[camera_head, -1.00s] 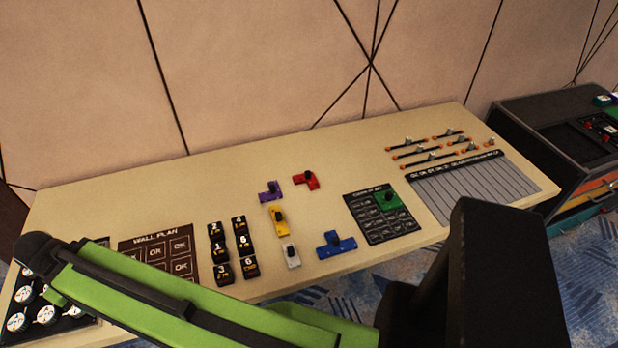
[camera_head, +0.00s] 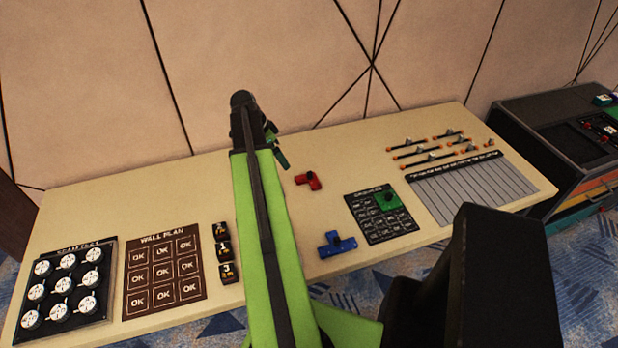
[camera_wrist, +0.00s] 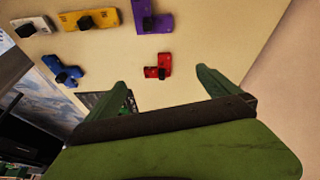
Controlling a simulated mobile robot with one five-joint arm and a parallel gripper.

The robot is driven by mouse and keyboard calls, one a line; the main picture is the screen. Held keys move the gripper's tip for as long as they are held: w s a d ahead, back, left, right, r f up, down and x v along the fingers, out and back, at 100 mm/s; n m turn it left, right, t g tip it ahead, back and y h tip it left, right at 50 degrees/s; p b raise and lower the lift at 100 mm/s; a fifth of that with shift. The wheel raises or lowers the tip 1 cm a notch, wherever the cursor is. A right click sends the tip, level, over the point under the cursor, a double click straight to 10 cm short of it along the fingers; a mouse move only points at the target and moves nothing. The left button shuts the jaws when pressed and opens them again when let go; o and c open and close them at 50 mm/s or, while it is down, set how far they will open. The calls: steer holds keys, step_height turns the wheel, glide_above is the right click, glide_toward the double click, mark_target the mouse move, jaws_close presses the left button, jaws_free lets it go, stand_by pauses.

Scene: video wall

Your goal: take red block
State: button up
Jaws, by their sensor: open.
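The red block (camera_head: 309,180) lies on the table, right of my arm in the head view. It is a small bent piece with a dark knob. In the wrist view the red block (camera_wrist: 158,68) lies beyond the gap between my fingers, apart from them. My gripper (camera_wrist: 165,88) is open and empty, with its two green fingers spread. In the head view my gripper (camera_head: 279,150) is partly hidden behind the arm, above the table left of the red block.
A blue block (camera_head: 337,244) and a green block (camera_head: 388,202) on a dark card lie to the right. Purple (camera_wrist: 153,18), yellow (camera_wrist: 90,20) and white (camera_wrist: 30,27) blocks show in the wrist view. The wall (camera_head: 300,60) rises behind the table (camera_head: 110,210).

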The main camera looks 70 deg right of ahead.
steer(key=m, duration=0.2)
glide_toward(313, 180)
steer(key=f+b, duration=0.1)
steer(key=b, duration=0.4)
steer(key=f+b, duration=0.1)
steer(key=b, duration=0.5)
steer(key=shift+d+f, duration=0.4)
steer(key=shift+f+b, duration=0.1)
steer(key=shift+b, duration=0.2)
steer(key=shift+d, duration=0.1)
steer(key=shift+g, duration=0.3)
steer(key=b+x, duration=0.4)
steer(key=x, duration=0.1)
steer(key=shift+s+f+b, duration=0.1)
steer(key=shift+b, duration=0.3)
steer(key=shift+r, duration=0.2)
steer(key=shift+c, duration=0.4)
steer(key=c, duration=1.6)
steer(key=shift+r+p, duration=0.1)
steer(key=shift+p, duration=0.2)
